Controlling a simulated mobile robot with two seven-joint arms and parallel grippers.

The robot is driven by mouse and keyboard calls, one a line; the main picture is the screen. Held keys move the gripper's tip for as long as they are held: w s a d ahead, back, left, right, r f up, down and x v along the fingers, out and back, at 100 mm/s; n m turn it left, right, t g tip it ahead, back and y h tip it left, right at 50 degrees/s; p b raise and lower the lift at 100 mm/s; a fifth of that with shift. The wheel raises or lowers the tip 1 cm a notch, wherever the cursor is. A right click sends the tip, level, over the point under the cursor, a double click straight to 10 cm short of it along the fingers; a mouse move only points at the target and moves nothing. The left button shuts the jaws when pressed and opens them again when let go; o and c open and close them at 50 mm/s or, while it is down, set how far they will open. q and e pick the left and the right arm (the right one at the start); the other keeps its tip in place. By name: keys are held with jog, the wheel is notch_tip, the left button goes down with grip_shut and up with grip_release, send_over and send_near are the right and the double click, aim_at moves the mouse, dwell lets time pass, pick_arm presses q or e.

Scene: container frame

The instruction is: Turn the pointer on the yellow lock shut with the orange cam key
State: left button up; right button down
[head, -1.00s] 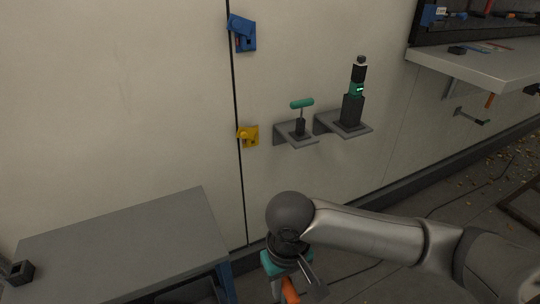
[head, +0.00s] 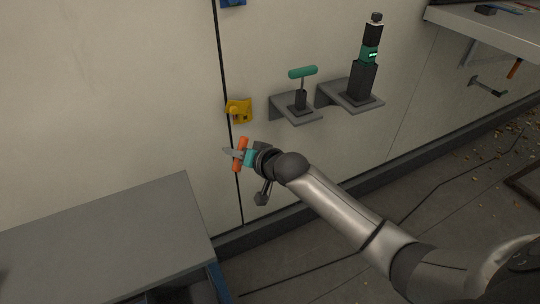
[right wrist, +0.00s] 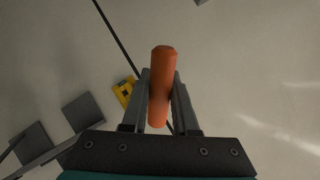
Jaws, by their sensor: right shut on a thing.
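The yellow lock (head: 239,110) sits on the wall at the dark vertical seam. It also shows in the right wrist view (right wrist: 122,92), left of the fingers, with a dark square opening. My right gripper (head: 237,153) is shut on the orange cam key (head: 240,148), just below the lock and apart from it in the head picture. In the right wrist view the key's orange handle (right wrist: 161,85) stands between the two fingers. The key's working end is hidden there, and the lock's pointer is too small to make out. My left gripper is not in view.
A blue lock (head: 232,2) is on the seam above. Right of the yellow lock, a small shelf (head: 301,115) holds a green-handled tool (head: 302,73), and another shelf (head: 352,97) holds a dark tool (head: 364,72). A grey table (head: 110,235) stands at lower left.

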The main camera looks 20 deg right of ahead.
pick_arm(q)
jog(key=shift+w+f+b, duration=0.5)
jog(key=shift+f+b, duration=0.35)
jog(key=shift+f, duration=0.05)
pick_arm(e)
jog(key=d+f+m+t+h, duration=0.3)
jog(key=d+t, duration=0.3)
jog(key=d, duration=0.3)
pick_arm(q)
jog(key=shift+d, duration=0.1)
pick_arm(e)
jog(key=shift+s, duration=0.1)
